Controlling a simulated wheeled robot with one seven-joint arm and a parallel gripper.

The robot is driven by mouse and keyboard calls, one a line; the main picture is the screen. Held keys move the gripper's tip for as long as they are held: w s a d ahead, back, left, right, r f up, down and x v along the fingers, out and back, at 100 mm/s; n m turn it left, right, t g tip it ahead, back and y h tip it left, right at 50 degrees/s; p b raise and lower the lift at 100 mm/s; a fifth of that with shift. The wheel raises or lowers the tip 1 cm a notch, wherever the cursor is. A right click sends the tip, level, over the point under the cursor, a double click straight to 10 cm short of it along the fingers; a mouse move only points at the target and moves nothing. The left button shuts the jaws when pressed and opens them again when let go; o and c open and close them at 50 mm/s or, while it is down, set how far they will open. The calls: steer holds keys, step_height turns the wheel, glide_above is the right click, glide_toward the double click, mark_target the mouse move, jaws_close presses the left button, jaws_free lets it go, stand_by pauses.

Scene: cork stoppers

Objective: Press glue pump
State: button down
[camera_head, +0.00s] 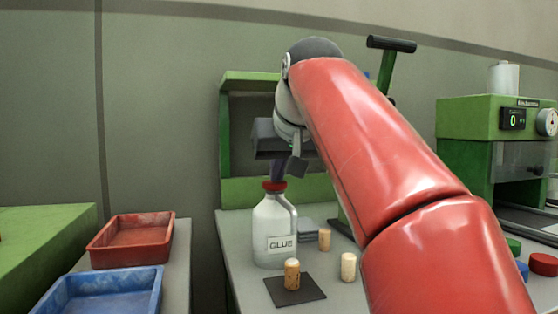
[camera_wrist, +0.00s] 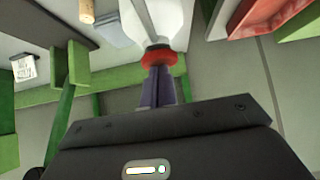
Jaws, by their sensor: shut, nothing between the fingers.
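The glue bottle (camera_head: 274,232) is a white jug with a handle and a "GLUE" label, upright on the grey table, with a red pump top (camera_head: 274,186). In the wrist view the white bottle (camera_wrist: 165,18) and its red top (camera_wrist: 158,58) also show. My gripper (camera_head: 277,173) is shut and empty, pointing down directly over the red top. In the wrist view my gripper fingers (camera_wrist: 157,85) are together and their tips meet the red top; I cannot tell how hard they touch.
A cork (camera_head: 292,274) stands on a dark square pad (camera_head: 312,291) in front of the bottle. Other corks (camera_head: 348,267) (camera_head: 324,240) stand to the right. Red (camera_head: 132,240) and blue (camera_head: 105,292) trays lie left. A green machine (camera_head: 490,150) stands at right.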

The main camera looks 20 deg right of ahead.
mark_target(278, 184)
step_height(278, 184, up, 4)
steer(key=p, duration=0.5)
steer(key=shift+r, duration=0.25)
steer(key=v, duration=0.9)
steer(key=shift+s, duration=0.35)
steer(key=shift+r, duration=0.1)
